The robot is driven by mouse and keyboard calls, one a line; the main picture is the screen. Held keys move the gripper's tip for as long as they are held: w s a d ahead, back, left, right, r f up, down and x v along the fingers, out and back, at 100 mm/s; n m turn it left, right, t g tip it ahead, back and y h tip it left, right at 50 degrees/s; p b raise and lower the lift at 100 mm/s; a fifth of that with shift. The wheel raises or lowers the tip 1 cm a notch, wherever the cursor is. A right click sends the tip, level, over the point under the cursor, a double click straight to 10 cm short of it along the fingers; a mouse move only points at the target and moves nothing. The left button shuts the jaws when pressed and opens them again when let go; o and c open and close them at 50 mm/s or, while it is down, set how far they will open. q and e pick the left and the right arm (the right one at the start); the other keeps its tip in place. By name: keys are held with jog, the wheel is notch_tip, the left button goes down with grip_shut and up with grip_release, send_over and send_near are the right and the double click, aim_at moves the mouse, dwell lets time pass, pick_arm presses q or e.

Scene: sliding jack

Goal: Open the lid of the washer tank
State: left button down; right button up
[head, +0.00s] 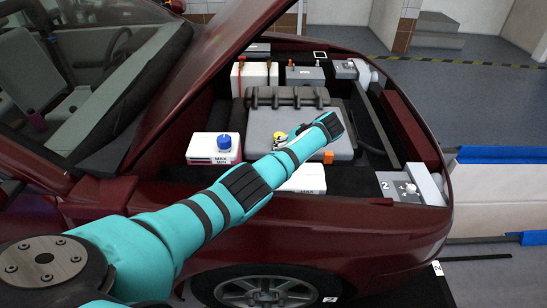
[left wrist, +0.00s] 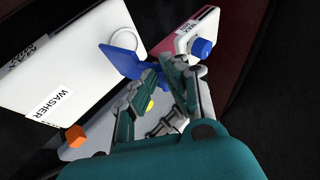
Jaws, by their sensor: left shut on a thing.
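The white washer tank (left wrist: 75,62), labelled WASHER, fills the left of the left wrist view. Its round neck (left wrist: 124,36) is uncovered on top. The blue lid (left wrist: 122,62) is swung up away from the neck at the tank's edge. My left gripper (left wrist: 152,76) is shut on the lid's outer part. My right gripper is not in view.
A reservoir with a blue cap (head: 224,142) stands left of my arm; its cap also shows close to the lid in the left wrist view (left wrist: 200,48). A grey engine block (head: 262,118) lies behind. An orange block (head: 328,157) is near my wrist. The raised hood (head: 215,60) slopes at left.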

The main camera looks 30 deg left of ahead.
pick_arm(q)
jog(key=c, duration=1.8)
grip_release()
jog(key=shift+w+d+f+p, duration=0.25)
jog(key=shift+d+f, duration=0.1)
jog(key=shift+f, duration=0.2)
jog(key=shift+w+d+f+p, duration=0.1)
jog(key=shift+w+d+f, duration=0.1)
jog(key=shift+d+f, duration=0.25)
jog(key=shift+o, duration=0.9)
jog(key=shift+w+a+f, duration=0.1)
jog(key=shift+a+f, duration=0.05)
jog(key=shift+a, duration=0.15)
jog(key=shift+s+a, duration=0.2)
jog(key=shift+a, duration=0.05)
jog(key=shift+s+a+r, duration=0.15)
jog(key=shift+s+r, duration=0.05)
jog(key=shift+r, duration=0.25)
jog(key=v, duration=1.1)
jog(key=shift+d+r, duration=0.2)
jog(key=shift+d, duration=0.1)
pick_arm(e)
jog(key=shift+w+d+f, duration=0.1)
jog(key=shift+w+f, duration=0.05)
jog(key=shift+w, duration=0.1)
pick_arm(q)
jog(key=shift+c, duration=0.3)
